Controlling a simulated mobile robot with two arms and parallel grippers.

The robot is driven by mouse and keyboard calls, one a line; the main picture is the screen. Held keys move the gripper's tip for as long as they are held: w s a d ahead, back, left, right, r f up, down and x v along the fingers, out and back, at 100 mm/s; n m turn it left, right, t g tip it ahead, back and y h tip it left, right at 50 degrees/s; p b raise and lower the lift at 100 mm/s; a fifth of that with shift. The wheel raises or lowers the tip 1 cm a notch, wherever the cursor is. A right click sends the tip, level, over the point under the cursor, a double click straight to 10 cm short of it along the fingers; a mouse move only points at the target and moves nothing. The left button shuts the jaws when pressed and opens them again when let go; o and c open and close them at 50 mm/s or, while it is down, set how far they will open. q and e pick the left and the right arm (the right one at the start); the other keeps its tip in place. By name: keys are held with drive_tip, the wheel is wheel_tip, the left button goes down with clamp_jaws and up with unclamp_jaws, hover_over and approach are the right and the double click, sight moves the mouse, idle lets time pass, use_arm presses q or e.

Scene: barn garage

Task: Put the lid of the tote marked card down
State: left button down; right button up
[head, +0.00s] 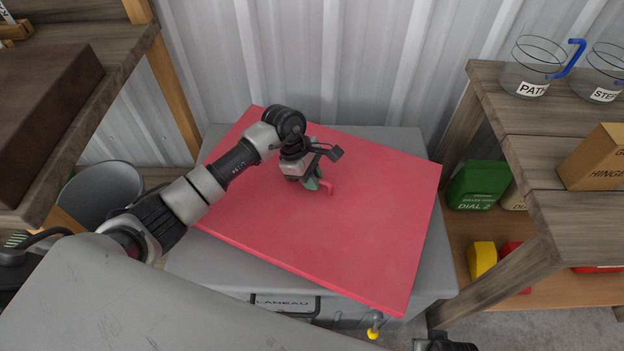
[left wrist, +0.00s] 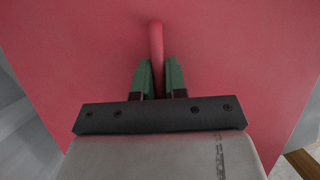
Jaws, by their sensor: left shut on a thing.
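A red lid (head: 345,240) lies over a grey tote (head: 410,141), turned at an angle to the tote's sides, with its corners reaching past the edges. I cannot tell whether it rests on the rim or hangs just above it. My left gripper (head: 318,185) is shut on the lid's red handle (head: 328,188). In the left wrist view the green fingers (left wrist: 157,80) stand on both sides of the handle (left wrist: 156,45). The tote's front label (head: 284,303) is too small to read surely. A dark part at the bottom edge may be my right gripper (head: 446,344).
A wooden shelf (head: 530,130) stands at the right with glass jars, boxes and a green container (head: 475,185). Another wooden shelf (head: 130,45) is at the left, above a grey bucket (head: 100,190). A corrugated wall (head: 300,60) is close behind the tote.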

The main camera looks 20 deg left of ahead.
use_arm(q)
drive_tip(key=shift+f, duration=0.25)
use_arm(e)
drive_tip(key=shift+r, duration=0.25)
use_arm(q)
drive_tip(key=c, duration=1.2)
unclamp_jaws()
drive_tip(key=shift+o, duration=0.2)
drive_tip(key=shift+a+r, duration=0.1)
drive_tip(key=shift+r, duration=0.2)
drive_tip(key=p+v, duration=0.1)
drive_tip(key=v, duration=1)
drive_tip(key=shift+r, duration=0.2)
use_arm(e)
drive_tip(key=f, duration=0.2)
drive_tip(key=s+f, duration=0.1)
drive_tip(key=f, duration=0.1)
drive_tip(key=shift+s+d, duration=0.1)
